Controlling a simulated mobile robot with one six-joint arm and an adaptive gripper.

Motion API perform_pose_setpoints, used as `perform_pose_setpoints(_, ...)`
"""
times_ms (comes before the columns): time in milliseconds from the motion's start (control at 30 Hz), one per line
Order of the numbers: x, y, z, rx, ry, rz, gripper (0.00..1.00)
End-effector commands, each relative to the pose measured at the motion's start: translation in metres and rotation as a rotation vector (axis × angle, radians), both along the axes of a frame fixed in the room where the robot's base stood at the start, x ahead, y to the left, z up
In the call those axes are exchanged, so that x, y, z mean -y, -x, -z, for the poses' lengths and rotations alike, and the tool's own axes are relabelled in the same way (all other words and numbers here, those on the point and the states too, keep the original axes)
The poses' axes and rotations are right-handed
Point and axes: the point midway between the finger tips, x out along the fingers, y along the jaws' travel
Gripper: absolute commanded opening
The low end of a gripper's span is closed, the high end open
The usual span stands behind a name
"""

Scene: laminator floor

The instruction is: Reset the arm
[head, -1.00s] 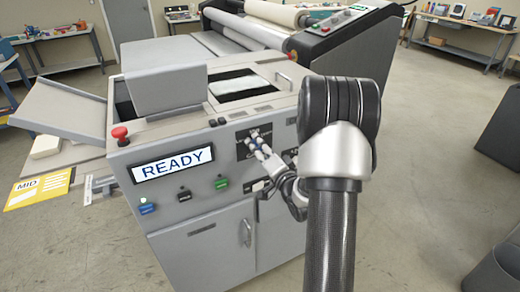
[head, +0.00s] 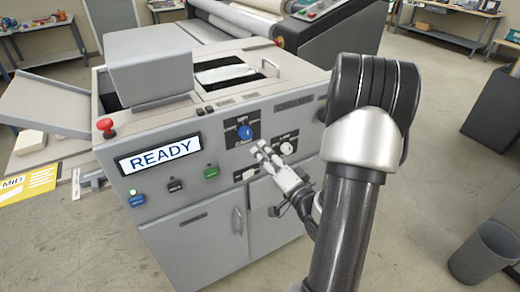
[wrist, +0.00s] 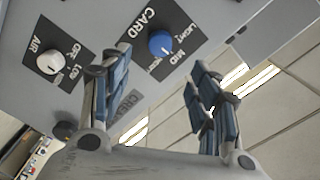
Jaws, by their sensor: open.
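My gripper (head: 264,150) is in front of the grey machine's front panel, just below and right of a blue knob (head: 245,132) and left of a white knob (head: 287,148). In the wrist view my gripper (wrist: 155,92) has its two blue-padded fingers spread wide with nothing between them. The blue knob (wrist: 160,43) shows beyond the fingers, its plate marked CARD, MID and LIGHT. The white knob (wrist: 50,62) is on a plate marked AIR, OFF and LOW. The fingers look apart from both knobs.
The machine (head: 200,250) has a READY display (head: 159,157), a red stop button (head: 105,126), and blue, black and green buttons below. A dark bin (head: 485,254) stands at right. Open floor lies right of the machine.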

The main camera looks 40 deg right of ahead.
Motion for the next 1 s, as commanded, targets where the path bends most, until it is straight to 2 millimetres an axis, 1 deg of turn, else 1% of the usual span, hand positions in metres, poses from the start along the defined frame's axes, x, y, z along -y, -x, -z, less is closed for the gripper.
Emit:
perform_pose_setpoints(33, 0.000, 0.003, 0.000, 0.000, 0.000, 0.001, 0.56)
perform_pose_setpoints(167, -0.002, 0.006, 0.000, 0.000, 0.001, -0.001, 0.56)
perform_pose_setpoints(667, -0.002, 0.005, 0.000, -0.001, 0.002, -0.002, 0.56)
perform_pose_setpoints(767, -0.005, 0.000, -0.001, -0.033, 0.028, -0.007, 0.56)
perform_pose_setpoints(833, -0.010, -0.010, -0.001, -0.092, 0.077, -0.015, 0.56)
perform_pose_setpoints(1000, -0.031, -0.038, -0.007, -0.336, 0.265, -0.036, 0.56)
